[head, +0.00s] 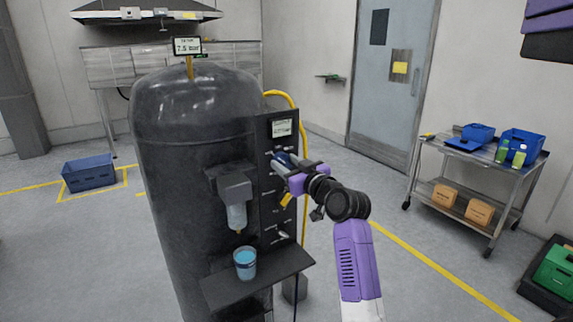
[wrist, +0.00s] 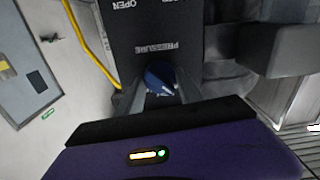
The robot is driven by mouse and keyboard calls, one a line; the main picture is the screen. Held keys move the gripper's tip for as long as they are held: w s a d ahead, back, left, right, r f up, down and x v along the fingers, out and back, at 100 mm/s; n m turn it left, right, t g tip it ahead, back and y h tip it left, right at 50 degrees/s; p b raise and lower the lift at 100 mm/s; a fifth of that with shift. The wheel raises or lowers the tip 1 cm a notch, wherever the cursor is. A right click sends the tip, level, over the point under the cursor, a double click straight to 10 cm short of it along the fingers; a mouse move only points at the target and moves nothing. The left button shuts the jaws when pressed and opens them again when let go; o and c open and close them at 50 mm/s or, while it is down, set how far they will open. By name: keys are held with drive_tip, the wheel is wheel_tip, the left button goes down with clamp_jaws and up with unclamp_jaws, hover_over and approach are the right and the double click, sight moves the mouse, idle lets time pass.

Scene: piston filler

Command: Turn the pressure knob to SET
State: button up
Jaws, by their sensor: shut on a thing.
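The pressure knob is blue and sits on the dark control panel (head: 280,218) of the black tank machine. In the wrist view the knob (wrist: 160,79) shows just below the upside-down PRESSURE label (wrist: 157,47). My gripper (wrist: 158,92) is shut on the knob, with a finger on each side of it. In the head view my gripper (head: 284,163) reaches the upper part of the panel and covers most of the knob. The SET mark cannot be made out, so the knob's setting is unclear. A display (head: 187,47) on top of the tank reads about 7.5 bar.
A filter unit (head: 235,187) hangs left of the panel. A shelf (head: 262,282) juts out below with a blue cup (head: 245,262) on it. A yellow hose (head: 301,112) runs along the panel's right edge. A metal cart (head: 470,163) stands right; floor between is clear.

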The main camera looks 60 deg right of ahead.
drive_tip(key=shift+m, duration=0.3)
drive_tip(key=m+p, duration=0.2)
drive_tip(key=m, duration=0.2)
drive_tip(key=shift+r, duration=0.1)
drive_tip(key=shift+m+p, duration=0.9)
drive_tip(key=shift+m, duration=1.1)
drive_tip(key=shift+s+d, duration=0.1)
drive_tip(key=o, duration=1.4)
drive_tip(key=shift+c, duration=0.2)
